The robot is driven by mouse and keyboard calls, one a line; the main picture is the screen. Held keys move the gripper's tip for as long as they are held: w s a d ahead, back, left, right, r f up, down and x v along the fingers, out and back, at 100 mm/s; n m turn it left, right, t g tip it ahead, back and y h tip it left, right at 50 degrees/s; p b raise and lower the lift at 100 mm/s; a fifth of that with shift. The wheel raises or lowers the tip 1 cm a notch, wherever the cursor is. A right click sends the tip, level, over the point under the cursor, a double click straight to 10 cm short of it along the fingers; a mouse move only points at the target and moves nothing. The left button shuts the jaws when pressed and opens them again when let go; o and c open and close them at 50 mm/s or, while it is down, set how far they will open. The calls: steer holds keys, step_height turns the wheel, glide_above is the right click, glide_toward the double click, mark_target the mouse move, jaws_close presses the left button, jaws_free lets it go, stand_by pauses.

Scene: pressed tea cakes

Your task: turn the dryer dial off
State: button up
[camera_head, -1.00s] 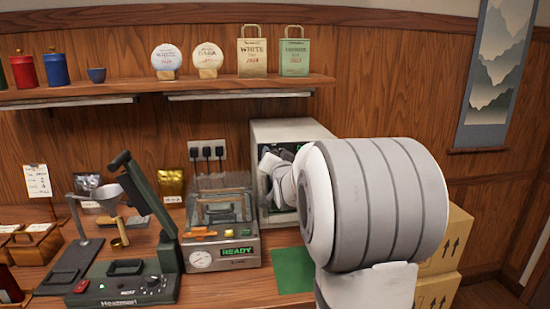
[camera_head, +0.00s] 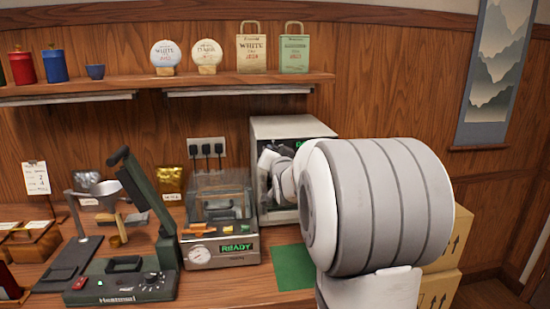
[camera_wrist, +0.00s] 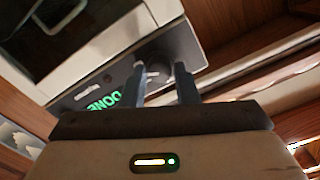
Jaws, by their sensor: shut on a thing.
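The dryer (camera_head: 268,130) is a pale box on the counter against the back wall, partly hidden behind my arm. In the wrist view its front (camera_wrist: 125,25) appears tilted, with a dark door window and a green display (camera_wrist: 104,103) reading "DONE". The round dark dial (camera_wrist: 157,73) sits on the dryer's panel beside the display. My gripper (camera_wrist: 160,72) has one finger on each side of the dial and is shut on it. In the head view the fingertips and dial are hard to make out, hidden by my wrist.
A machine with a clear cover and a "READY" display (camera_head: 236,247) stands left of the dryer. A dark green heat sealer (camera_head: 120,285) is further left. A green mat (camera_head: 293,268) lies in front of the dryer. Cardboard boxes (camera_head: 437,290) stand at right.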

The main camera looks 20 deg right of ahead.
steer(key=n+b, duration=0.6)
steer(key=n, duration=0.1)
steer(key=n+b, duration=0.6)
steer(key=n, duration=0.2)
steer(key=n+b, duration=0.6)
steer(key=n, duration=0.2)
steer(key=shift+a+r+b, duration=0.15)
steer(key=shift+a+b, duration=0.1)
steer(key=shift+b, duration=0.15)
steer(key=o, duration=0.9)
steer(key=shift+w+f, duration=0.15)
steer(key=shift+f, duration=0.05)
steer(key=shift+o, duration=0.2)
